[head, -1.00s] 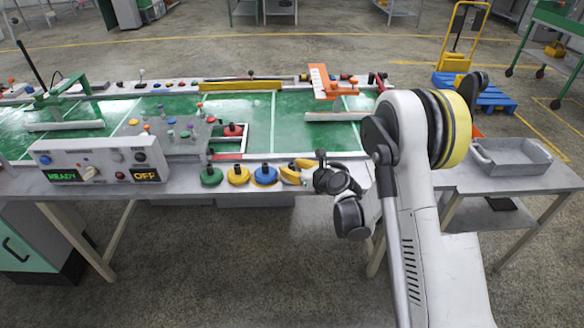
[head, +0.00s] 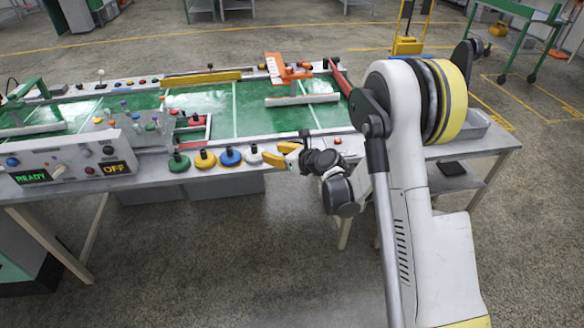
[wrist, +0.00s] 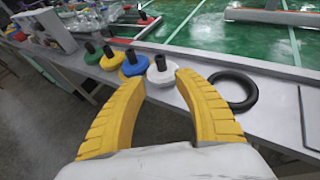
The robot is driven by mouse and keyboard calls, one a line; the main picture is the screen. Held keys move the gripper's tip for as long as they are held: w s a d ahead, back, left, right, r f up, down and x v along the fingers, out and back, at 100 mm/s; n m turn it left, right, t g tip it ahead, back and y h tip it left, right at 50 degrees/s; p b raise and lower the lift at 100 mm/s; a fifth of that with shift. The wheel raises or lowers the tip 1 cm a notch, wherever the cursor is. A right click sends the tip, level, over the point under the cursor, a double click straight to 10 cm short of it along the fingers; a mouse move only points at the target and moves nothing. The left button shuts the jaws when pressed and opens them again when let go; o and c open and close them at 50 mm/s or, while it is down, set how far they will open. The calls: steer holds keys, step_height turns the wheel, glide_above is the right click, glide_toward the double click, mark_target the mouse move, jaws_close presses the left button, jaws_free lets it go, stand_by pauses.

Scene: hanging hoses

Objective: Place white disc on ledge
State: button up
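The white disc (head: 254,155) with a black upright knob stands at the right end of a row of discs on the table's front ledge (head: 222,172). In the wrist view the white disc (wrist: 161,72) shows between and just beyond the yellow fingertips. My gripper (head: 284,154) is open and empty, to the right of the white disc in the head view. In the wrist view my gripper (wrist: 163,82) has its fingers spread wide, and they look apart from the disc, though the gap is hard to judge.
Blue (head: 230,156), yellow (head: 205,159) and green (head: 179,162) discs stand to the left of the white one. A black ring (wrist: 233,90) lies on the ledge right of the fingers. A control box (head: 72,155) reads READY and OFF.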

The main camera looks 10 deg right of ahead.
steer(key=s+d+r+n+g+h, duration=0.3)
steer(key=s+r+n, duration=1.2)
steer(key=s+n, duration=0.15)
steer(key=s+d+n+h, duration=0.2)
steer(key=s+n, duration=0.4)
steer(key=s, duration=0.4)
steer(key=s+d+n+g+h, duration=0.1)
steer(key=s+d+n, duration=0.4)
steer(key=s, duration=0.6)
steer(key=shift+s+n+h, duration=0.25)
steer(key=shift+n+h, duration=0.45)
steer(key=shift+n, duration=0.25)
